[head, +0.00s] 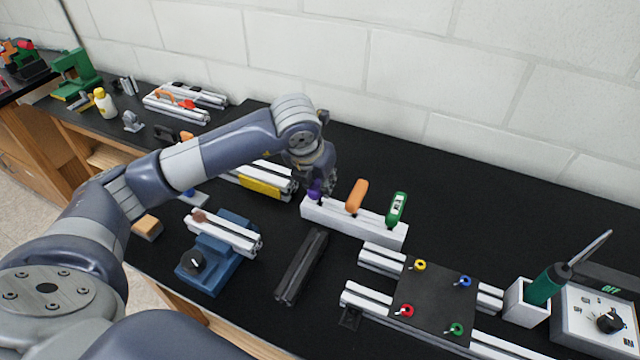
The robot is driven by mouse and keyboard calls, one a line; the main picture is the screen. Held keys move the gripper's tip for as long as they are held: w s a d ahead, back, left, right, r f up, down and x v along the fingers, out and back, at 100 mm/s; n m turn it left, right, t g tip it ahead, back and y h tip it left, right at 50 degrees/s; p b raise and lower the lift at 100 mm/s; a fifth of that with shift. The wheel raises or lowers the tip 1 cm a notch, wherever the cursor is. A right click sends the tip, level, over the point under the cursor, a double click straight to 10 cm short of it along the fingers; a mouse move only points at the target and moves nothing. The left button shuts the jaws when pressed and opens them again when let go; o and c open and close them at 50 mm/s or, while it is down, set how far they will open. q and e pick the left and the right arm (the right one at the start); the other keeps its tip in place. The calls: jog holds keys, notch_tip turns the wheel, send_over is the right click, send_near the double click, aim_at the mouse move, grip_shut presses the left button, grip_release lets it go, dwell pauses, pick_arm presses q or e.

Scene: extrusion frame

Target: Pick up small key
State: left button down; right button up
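A white holder block (350,221) stands on the black bench near the middle. Three coloured handles stand upright in it: a purple one (315,191) at the left end, a larger orange one (357,195) in the middle and a green one (397,208) at the right. The purple handle looks the smallest. My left gripper (318,183) reaches down at the purple handle. The gripper partly hides it, and I cannot tell whether the fingers touch or grip it. My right gripper is not in view.
A black plate (436,296) with coloured knobs sits on rails at front right. A white cup (527,303) holds a green-handled screwdriver (549,284). A blue vise (220,256) and black bar (301,267) lie in front. The bench behind the holder is clear.

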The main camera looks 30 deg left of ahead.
pick_arm(q)
notch_tip(320, 180, up, 9)
jog(key=shift+r+b, duration=0.2)
jog(key=shift+b, duration=1.05)
jog(key=shift+r, duration=0.35)
jog(key=c, duration=2.2)
grip_release()
grip_shut()
notch_tip(320, 180, up, 6)
jog(key=p, duration=0.4)
jog(key=shift+r, duration=0.25)
